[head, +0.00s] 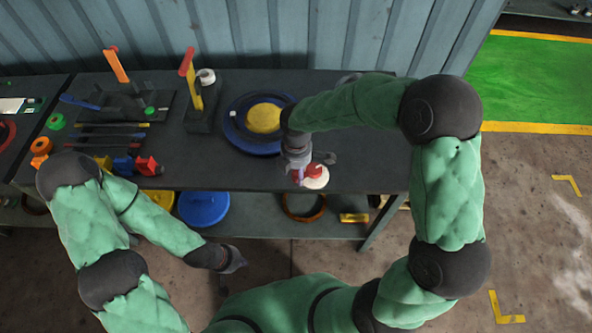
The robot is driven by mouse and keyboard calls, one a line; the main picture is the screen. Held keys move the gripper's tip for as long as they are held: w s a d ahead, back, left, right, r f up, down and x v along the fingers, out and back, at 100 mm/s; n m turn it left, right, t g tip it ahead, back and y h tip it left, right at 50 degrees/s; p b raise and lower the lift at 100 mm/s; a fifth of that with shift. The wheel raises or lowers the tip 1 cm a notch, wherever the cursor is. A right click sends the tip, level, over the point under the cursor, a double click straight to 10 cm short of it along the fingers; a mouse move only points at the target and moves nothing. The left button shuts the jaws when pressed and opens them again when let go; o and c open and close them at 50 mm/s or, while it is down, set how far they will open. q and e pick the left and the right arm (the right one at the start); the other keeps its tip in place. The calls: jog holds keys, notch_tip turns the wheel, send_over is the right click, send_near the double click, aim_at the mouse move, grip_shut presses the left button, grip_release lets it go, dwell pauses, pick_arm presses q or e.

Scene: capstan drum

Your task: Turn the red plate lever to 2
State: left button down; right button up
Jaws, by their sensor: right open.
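A small red and white round piece (316,178), which looks like the red plate, sits near the front right edge of the dark bench. Its lever and any numbers are too small or too covered to make out. My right gripper (302,172) reaches down over its left side, open; I cannot tell whether it touches. Its wrist and fingers hide part of the piece. My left gripper (235,261) hangs low in front of the bench, away from everything; its fingers are too small to read.
A blue disc with a yellow centre (263,117) lies behind my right gripper. Upright levers with orange (116,65) and red-yellow handles (191,80) stand at the back left. Coloured blocks (135,165) lie front left. A lower shelf holds a blue round item (203,207).

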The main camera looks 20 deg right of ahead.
grip_shut()
jog(key=shift+s, duration=0.1)
jog(key=shift+s+d+r+n+p, duration=0.2)
jog(key=shift+s+n+p, duration=0.2)
jog(key=shift+n+p, duration=0.6)
jog(key=shift+s+d+f+n+p, duration=0.1)
jog(key=shift+s+d+n+p, duration=0.6)
jog(key=shift+n+p, duration=1)
jog(key=shift+s+d+n+p, duration=0.55)
jog(key=shift+d+n+p, duration=0.15)
jog(key=shift+n+p, duration=1.05)
jog(key=shift+s+d+f+n+p, duration=0.1)
jog(key=shift+s+d+n+p, duration=0.6)
jog(key=shift+n+p, duration=1)
